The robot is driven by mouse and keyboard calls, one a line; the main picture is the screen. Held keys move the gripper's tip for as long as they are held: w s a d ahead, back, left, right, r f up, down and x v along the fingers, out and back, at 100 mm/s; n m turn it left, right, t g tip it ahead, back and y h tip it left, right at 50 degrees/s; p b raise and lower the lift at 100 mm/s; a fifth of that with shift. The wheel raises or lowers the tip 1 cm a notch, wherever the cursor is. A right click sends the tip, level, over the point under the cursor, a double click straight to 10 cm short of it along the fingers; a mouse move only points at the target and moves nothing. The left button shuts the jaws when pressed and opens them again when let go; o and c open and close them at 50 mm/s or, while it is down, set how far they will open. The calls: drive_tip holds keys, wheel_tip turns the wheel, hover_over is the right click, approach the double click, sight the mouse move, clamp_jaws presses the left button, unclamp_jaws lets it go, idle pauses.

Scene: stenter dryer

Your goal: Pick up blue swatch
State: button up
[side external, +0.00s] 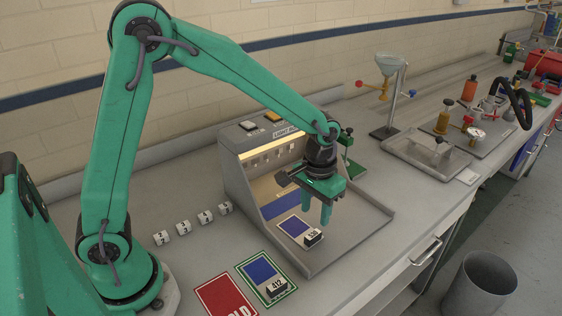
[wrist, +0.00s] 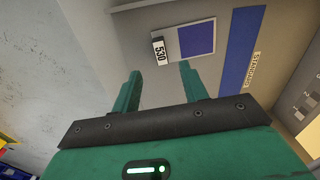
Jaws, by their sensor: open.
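One blue swatch (side external: 293,226) lies on a white-edged card on the floor of the grey light booth (side external: 235,165), with a block marked 530 (side external: 314,237) at its edge. In the wrist view the same swatch (wrist: 196,38) and block (wrist: 158,52) lie just beyond the fingertips. Another blue swatch (side external: 259,267) lies on a green-bordered card outside the booth, with a block marked 412 (side external: 277,287) on its corner. My gripper (side external: 318,216) is open and empty, pointing down above the booth floor near the 530 block; its fingers also show in the wrist view (wrist: 160,70).
A blue standard strip (wrist: 242,50) runs along the booth's back. A red card (side external: 222,296) lies beside the green-bordered one. Several small numbered blocks (side external: 183,228) stand in a row left of the booth. A low lip edges the booth floor. A metal tray (side external: 424,165) stands farther right.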

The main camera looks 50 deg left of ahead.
sight(313, 234)
drive_tip(key=shift+f, duration=3.95)
drive_tip(key=shift+c, duration=0.4)
clamp_jaws()
